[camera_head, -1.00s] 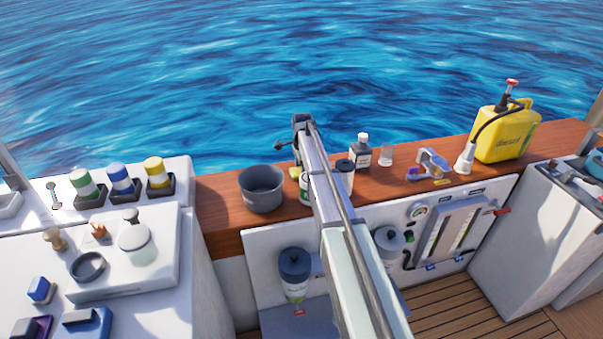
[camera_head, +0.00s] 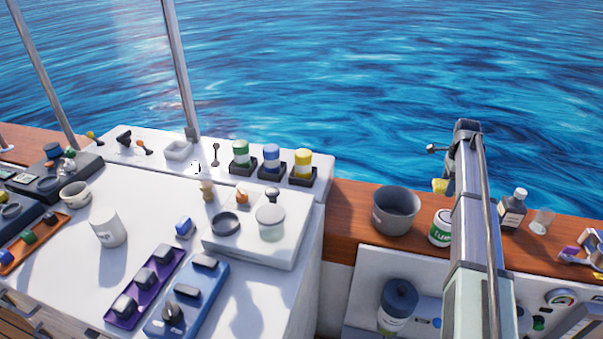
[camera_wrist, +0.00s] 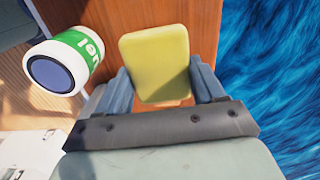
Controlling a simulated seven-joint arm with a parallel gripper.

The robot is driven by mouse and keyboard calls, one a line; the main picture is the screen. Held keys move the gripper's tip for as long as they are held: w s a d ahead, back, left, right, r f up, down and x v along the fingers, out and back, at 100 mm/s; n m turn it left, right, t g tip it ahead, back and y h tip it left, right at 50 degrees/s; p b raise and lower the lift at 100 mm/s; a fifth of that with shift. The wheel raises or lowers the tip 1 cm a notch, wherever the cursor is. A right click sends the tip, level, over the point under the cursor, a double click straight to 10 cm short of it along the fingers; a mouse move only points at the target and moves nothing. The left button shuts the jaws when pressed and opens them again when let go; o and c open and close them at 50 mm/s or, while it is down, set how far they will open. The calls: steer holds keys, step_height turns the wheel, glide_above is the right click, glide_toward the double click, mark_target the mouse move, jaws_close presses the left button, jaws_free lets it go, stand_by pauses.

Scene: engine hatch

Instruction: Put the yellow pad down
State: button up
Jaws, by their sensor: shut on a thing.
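The yellow pad (camera_wrist: 155,62) is held between the two fingers of my gripper (camera_wrist: 158,88) in the wrist view. It stands out beyond the fingertips, above the wooden ledge. In the head view a small part of the yellow pad (camera_head: 440,186) shows just left of my arm's end, over the wooden ledge (camera_head: 345,200). My arm hides most of the gripper there. A white can with a green label (camera_wrist: 65,62) is close to the left of the pad in the wrist view, apart from it. The same can stands on the ledge in the head view (camera_head: 440,228).
A grey pot (camera_head: 396,211) stands left of the can. A dark bottle (camera_head: 512,210) and a clear glass (camera_head: 541,221) stand right of my arm. The white console (camera_head: 150,220) at left holds trays and jars. Open water lies beyond the ledge.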

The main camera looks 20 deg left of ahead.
step_height(320, 180, up, 18)
steer(key=w+a+n, duration=0.1)
steer(key=a+n, duration=0.5)
steer(key=a, duration=2.8)
steer(key=n, duration=1.1)
glide_above(164, 194)
step_height(164, 194, down, 4)
steer(key=shift+f, duration=5.4)
steer(key=shift+f, duration=0.15)
